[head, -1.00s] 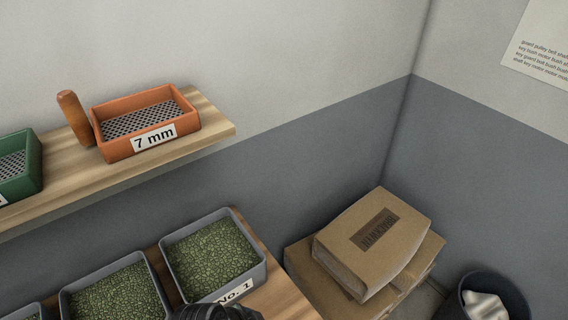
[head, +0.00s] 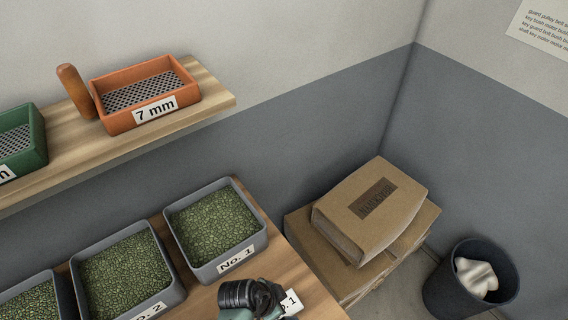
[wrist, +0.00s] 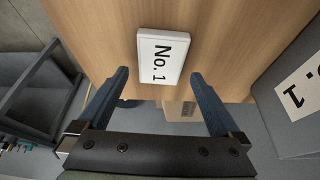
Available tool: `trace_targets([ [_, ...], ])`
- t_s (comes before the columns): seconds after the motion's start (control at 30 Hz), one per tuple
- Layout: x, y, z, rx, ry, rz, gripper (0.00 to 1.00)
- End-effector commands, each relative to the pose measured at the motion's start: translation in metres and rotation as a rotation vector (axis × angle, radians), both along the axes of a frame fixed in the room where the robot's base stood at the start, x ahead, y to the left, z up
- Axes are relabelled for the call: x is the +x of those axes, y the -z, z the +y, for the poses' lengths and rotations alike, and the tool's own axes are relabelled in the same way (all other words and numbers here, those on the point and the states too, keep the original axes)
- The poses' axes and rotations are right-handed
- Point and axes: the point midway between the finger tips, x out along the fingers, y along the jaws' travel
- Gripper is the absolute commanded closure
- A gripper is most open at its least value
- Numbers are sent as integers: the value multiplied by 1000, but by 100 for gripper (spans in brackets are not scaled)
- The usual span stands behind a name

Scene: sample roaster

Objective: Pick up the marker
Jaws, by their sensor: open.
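The marker is a small white plate (wrist: 164,56) lettered "No. 1". In the wrist view it lies on the wooden table near its edge, just beyond my fingertips and roughly centred between them. In the head view the marker (head: 290,303) shows only in part beside my gripper, which covers the rest. My gripper (wrist: 159,76) is open, with a blue finger on each side and nothing between them. I cannot tell its exact height above the table.
A grey tray of green beans labelled No. 1 (head: 240,258) stands close by, with more trays to its left. A wooden shelf (head: 215,100) with an orange 7 mm sieve (head: 118,123) is above. Cardboard boxes (head: 345,232) and a dark bin (head: 440,290) stand beyond the table.

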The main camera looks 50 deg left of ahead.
Motion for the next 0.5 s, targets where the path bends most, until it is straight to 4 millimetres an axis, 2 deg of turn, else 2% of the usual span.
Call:
trace_targets([
  [0.2, 7, 17, -1, 0, 1, 0, 0],
  [0.5, 8, 19, -1, 0, 1, 0, 0],
])
